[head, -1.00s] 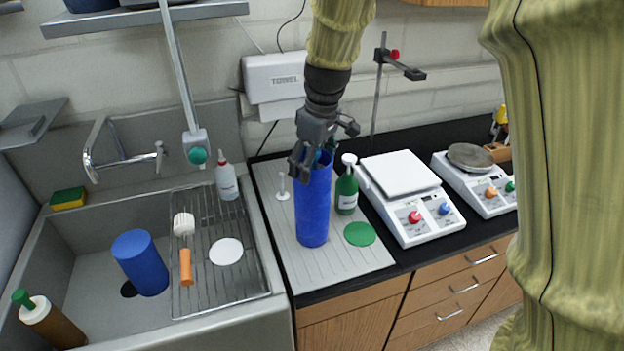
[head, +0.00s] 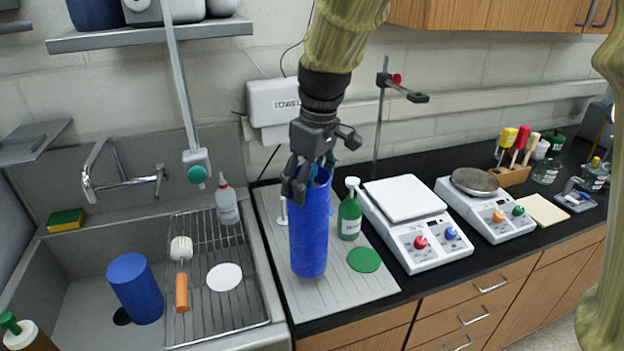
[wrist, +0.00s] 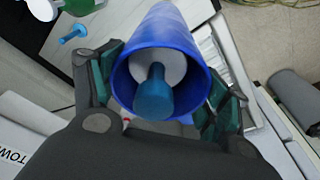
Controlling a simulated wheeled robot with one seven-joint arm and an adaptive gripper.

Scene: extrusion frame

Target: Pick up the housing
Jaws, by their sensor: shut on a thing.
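The housing is most likely the tall blue open tube (head: 310,230), upright over the drainer mat at the counter's left end. My gripper (head: 308,182) is shut on its upper rim from above. In the wrist view the tube (wrist: 168,40) sits between my two fingers (wrist: 165,90). Inside its mouth a lighter blue peg (wrist: 154,95) and a white round part show. I cannot tell from the head view how far the tube's foot is above the mat. Another blue cylinder (head: 135,287) stands tilted in the sink.
A green bottle (head: 349,215) stands close right of the tube, with a green disc (head: 363,260) on the mat (head: 340,287). A white scale (head: 405,200) is further right. The sink with a wire rack (head: 235,300) lies left. A towel dispenser (head: 272,103) is behind.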

